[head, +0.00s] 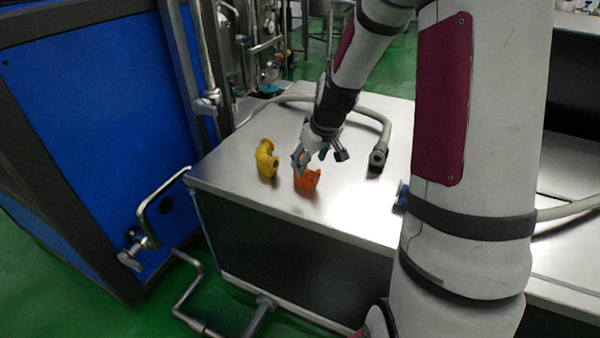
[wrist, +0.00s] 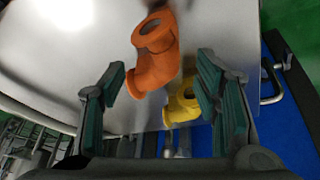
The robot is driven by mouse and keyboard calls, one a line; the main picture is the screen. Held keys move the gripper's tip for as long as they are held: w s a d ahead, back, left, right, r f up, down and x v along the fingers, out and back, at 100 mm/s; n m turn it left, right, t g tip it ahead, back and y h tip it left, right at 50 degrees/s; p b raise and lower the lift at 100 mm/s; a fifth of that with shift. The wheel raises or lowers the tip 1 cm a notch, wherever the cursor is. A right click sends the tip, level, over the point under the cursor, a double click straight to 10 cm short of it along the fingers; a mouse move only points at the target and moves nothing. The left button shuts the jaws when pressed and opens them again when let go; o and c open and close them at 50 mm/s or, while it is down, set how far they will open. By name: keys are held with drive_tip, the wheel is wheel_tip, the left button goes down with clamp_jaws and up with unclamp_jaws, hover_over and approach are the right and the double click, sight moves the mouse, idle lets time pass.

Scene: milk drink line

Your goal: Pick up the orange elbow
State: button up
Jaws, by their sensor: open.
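The orange elbow (head: 308,180) lies on the steel table top, just below my gripper in the head view. In the wrist view the orange elbow (wrist: 153,55) lies ahead of my fingers, its lower end near the left fingertip and an open end facing up. My gripper (head: 300,162) is open and empty, low over the table beside the elbow; it also shows in the wrist view (wrist: 162,78) with its two padded fingers spread apart. I cannot tell whether a finger touches the elbow.
A yellow elbow (head: 266,160) stands close to the left of the orange one; it also shows in the wrist view (wrist: 182,105). A grey hose (head: 384,130) curves behind and right of my gripper. The steel table (head: 345,205) is bare in front. A blue cabinet (head: 90,110) stands left.

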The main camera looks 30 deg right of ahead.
drive_tip(key=shift+b+x, duration=0.8)
drive_tip(key=shift+x, duration=2.45)
drive_tip(key=shift+w+a+r, duration=0.15)
drive_tip(key=shift+w, duration=0.05)
clamp_jaws()
